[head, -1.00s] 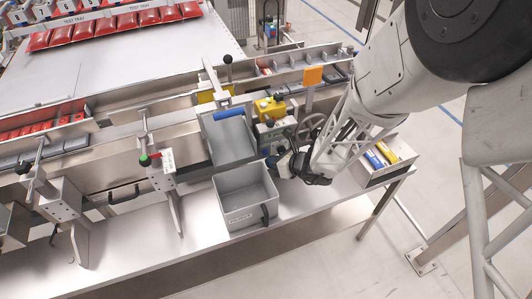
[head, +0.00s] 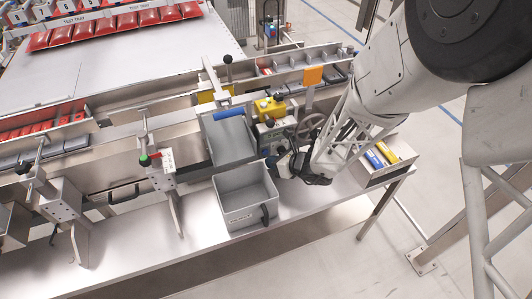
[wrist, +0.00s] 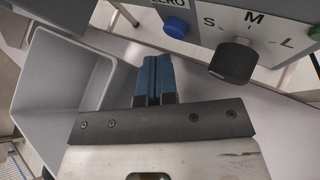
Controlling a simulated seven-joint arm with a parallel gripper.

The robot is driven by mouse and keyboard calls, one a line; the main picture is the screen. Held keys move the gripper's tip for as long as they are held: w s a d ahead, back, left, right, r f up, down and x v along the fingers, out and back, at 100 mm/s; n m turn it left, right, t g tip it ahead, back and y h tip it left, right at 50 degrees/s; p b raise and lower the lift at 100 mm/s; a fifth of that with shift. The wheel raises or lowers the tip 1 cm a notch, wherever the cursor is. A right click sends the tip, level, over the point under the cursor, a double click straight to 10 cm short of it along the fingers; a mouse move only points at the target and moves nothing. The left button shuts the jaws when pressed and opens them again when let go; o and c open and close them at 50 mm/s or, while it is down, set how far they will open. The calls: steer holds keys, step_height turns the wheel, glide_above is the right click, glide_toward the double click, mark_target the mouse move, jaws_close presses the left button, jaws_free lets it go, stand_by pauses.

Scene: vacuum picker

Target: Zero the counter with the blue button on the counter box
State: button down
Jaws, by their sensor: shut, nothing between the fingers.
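The blue button (wrist: 176,27) shows at the top of the wrist view, on the front of the grey counter box (wrist: 280,18), under a partly cut-off label reading ZERO. A black knob (wrist: 232,60) marked S, M, L sits to its right. My gripper (wrist: 153,66) has its two blue-tipped fingers together with nothing between them. The fingertips are below and slightly left of the blue button in the picture, apart from it. In the head view the counter box (head: 274,133) stands behind my gripper (head: 279,160); the blue button cannot be made out there.
A grey bin (head: 245,218) stands left of my gripper; its wall (wrist: 38,95) is close on the left in the wrist view. A green button (wrist: 315,32) is at the right edge. A handwheel (head: 311,124) and a box of coloured items (head: 390,172) are to the right.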

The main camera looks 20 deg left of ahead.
steer(key=shift+w+a, duration=0.55)
stand_by(1.4)
steer(key=shift+s+d, duration=0.55)
steer(key=shift+s, duration=0.1)
stand_by(0.6)
steer(key=shift+s+d, duration=1.7)
steer(key=shift+d, duration=0.05)
steer(key=shift+r, duration=0.1)
